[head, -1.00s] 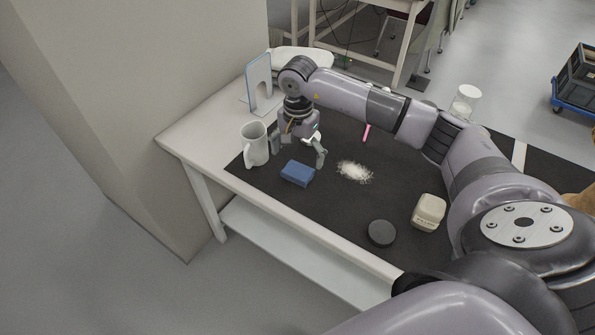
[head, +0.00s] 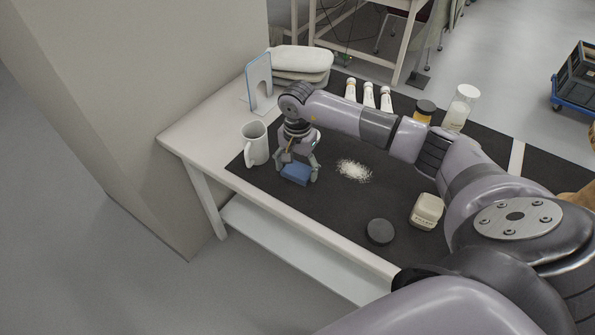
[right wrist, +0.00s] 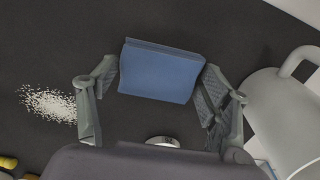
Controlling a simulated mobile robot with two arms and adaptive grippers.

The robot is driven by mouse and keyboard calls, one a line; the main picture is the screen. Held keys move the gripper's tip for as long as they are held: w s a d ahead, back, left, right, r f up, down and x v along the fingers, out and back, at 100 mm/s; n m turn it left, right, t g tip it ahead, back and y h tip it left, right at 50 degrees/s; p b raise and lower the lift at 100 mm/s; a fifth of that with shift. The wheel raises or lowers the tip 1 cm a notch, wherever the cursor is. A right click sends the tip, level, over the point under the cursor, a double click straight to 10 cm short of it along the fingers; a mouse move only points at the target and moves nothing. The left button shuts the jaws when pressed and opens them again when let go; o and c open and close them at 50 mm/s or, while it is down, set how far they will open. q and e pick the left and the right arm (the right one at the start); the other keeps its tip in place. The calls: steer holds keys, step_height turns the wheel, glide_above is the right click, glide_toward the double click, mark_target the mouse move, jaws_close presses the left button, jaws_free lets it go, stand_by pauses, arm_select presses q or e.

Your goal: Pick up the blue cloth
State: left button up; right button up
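The blue cloth (head: 295,174) is a folded block lying on the black mat (head: 335,205) near the table's front left. My right gripper (head: 297,172) is over it, pointing down, with its fingers spread on either side. In the right wrist view the cloth (right wrist: 160,72) sits between the two open fingers of the right gripper (right wrist: 160,95). The right finger is close to the cloth's edge and a gap shows at the left finger; contact cannot be told. My left gripper is not in view.
A white mug (head: 254,146) stands just left of the gripper. White powder (head: 354,170) lies to the right. A dark round lid (head: 380,231) and a cream jar (head: 427,210) are nearer the front right. A blue-edged stand (head: 259,82) and white folded pads (head: 301,62) are behind.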

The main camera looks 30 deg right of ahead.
mark_target(298, 169)
steer(key=c, duration=0.6)
steer(key=shift+r, duration=0.1)
step_height(298, 169, up, 20)
steer(key=b, duration=0.1)
stand_by(0.3)
steer(key=o, duration=0.5)
steer(key=c, duration=0.5)
